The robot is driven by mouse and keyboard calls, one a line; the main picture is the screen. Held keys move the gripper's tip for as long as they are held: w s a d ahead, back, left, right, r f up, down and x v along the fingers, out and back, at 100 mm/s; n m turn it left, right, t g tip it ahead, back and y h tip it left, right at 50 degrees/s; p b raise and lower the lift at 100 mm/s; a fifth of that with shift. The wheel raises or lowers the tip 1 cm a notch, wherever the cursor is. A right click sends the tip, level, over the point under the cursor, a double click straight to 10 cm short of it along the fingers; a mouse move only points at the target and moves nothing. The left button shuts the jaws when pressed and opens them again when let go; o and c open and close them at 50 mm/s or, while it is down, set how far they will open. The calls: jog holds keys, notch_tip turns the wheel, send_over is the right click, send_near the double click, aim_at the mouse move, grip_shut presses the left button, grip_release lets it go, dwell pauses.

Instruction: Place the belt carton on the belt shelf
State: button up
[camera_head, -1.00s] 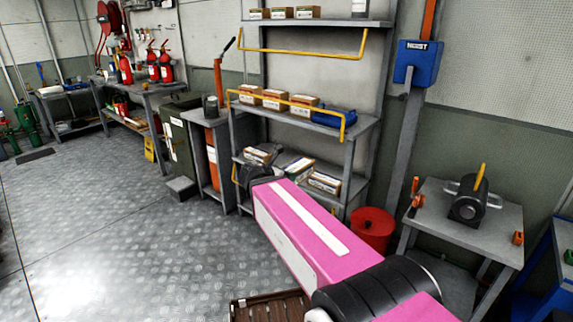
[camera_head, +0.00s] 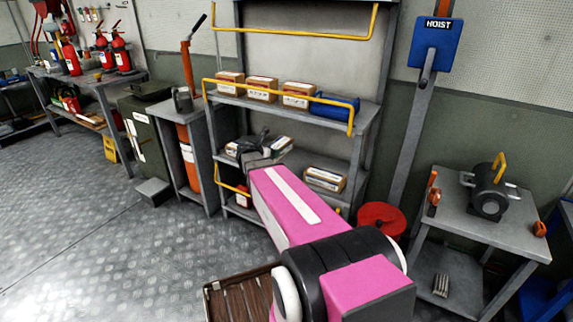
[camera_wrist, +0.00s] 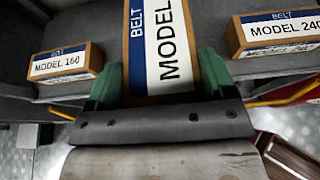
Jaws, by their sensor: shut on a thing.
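My gripper (camera_wrist: 160,85) is shut on a belt carton (camera_wrist: 160,40), a brown box with a blue and white label reading BELT and MODEL; its number is cut off. Green fingertips press on its two sides. In the head view the held carton (camera_head: 278,147) shows behind my dark gripper (camera_head: 262,153), at the rack's middle level. The belt shelf (camera_wrist: 72,92) is the grey board around it. A MODEL 160 carton (camera_wrist: 66,64) sits to its left, and a MODEL 240 carton (camera_wrist: 280,32) to its right, both apart from it. Whether the held carton touches the shelf is hidden.
The shelf above holds several cartons (camera_head: 262,89) and a blue bin (camera_head: 333,106) behind a yellow rail (camera_head: 275,92). A red drum (camera_head: 382,217) and a grey table (camera_head: 478,225) stand at right. A brown slatted crate (camera_head: 240,297) is below my arm. Floor at left is clear.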

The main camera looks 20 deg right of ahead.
aim_at(285, 154)
jog(key=x, duration=0.4)
jog(key=s+f+x, duration=0.1)
jog(key=x, duration=0.4)
jog(key=f+x, duration=0.1)
jog(key=x, duration=0.4)
jog(key=shift+s+d+f, duration=0.1)
jog(key=shift+s, duration=0.05)
jog(key=shift+f, duration=2.05)
jog(key=shift+f, duration=0.1)
jog(key=o, duration=1.1)
